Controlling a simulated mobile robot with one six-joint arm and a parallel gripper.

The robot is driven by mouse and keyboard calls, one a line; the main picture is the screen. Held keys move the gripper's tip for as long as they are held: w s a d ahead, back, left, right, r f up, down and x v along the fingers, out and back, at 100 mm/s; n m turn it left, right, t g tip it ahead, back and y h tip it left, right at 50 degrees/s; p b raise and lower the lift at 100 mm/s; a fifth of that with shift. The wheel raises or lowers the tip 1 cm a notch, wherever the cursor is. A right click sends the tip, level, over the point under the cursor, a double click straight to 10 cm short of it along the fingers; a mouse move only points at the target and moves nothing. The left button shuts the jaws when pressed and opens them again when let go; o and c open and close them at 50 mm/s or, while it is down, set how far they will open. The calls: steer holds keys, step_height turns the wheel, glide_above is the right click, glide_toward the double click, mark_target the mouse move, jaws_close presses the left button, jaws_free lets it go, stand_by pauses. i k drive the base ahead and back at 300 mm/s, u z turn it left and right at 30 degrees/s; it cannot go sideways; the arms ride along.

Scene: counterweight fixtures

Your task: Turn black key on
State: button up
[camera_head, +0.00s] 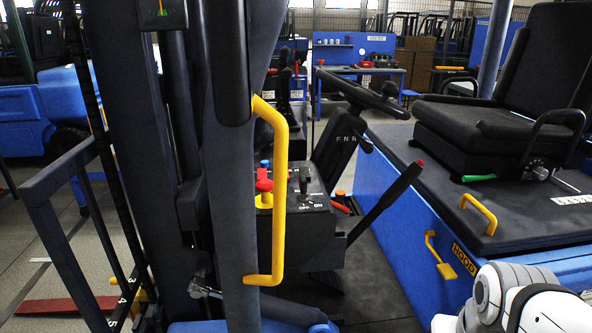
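A small black key (304,181) stands up from a dark control panel (318,204) in the middle of the view. White lettering on the panel by the key reads OFF and ON. The key is small here, and I cannot tell which mark it points to. A red knob on a yellow base (264,191) sits just left of the key, partly behind a yellow grab handle. A white and black part of my own arm shows at the bottom right, well away from the panel. My gripper is not in view.
The yellow grab handle (279,200) on the forklift's dark pillar (232,170) stands in front of the panel's left side. A black lever with a red tip (386,203) and the steering wheel (362,92) are to the right. The black seat (490,130) is farther right.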

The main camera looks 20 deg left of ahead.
mark_target(302, 183)
steer(key=u, duration=0.25)
steer(key=i, duration=0.55)
steer(key=u, duration=0.35)
steer(key=k, duration=0.9)
steer(key=u, duration=0.2)
steer(key=i, duration=0.9)
steer(key=z, duration=0.1)
